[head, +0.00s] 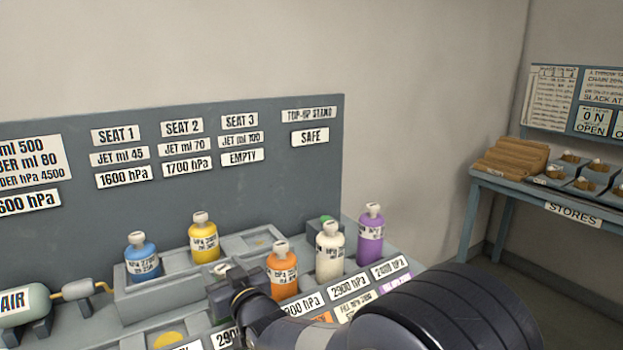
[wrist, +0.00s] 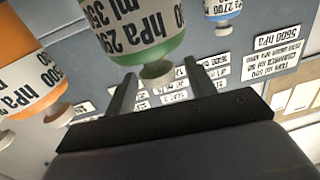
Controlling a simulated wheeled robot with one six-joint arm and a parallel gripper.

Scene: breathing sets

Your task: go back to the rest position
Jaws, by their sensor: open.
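My gripper (head: 230,284) is in the lower middle of the head view, at the rack between the blue bottle and the orange bottle. In the wrist view, which looks upside down, its two fingers (wrist: 160,72) stand apart. A green bottle (wrist: 160,50) with a white label and pale cap shows just beyond them, its cap in line with the gap. I cannot tell if the fingers touch it. In the head view the gripper mostly hides this bottle.
A blue bottle (head: 142,260), yellow bottle (head: 204,240), orange bottle (head: 283,272), cream bottle (head: 330,252) and purple bottle (head: 370,238) stand close around. A grey label board (head: 230,180) rises behind. A stores table (head: 530,200) stands right. The space above the bottles is clear.

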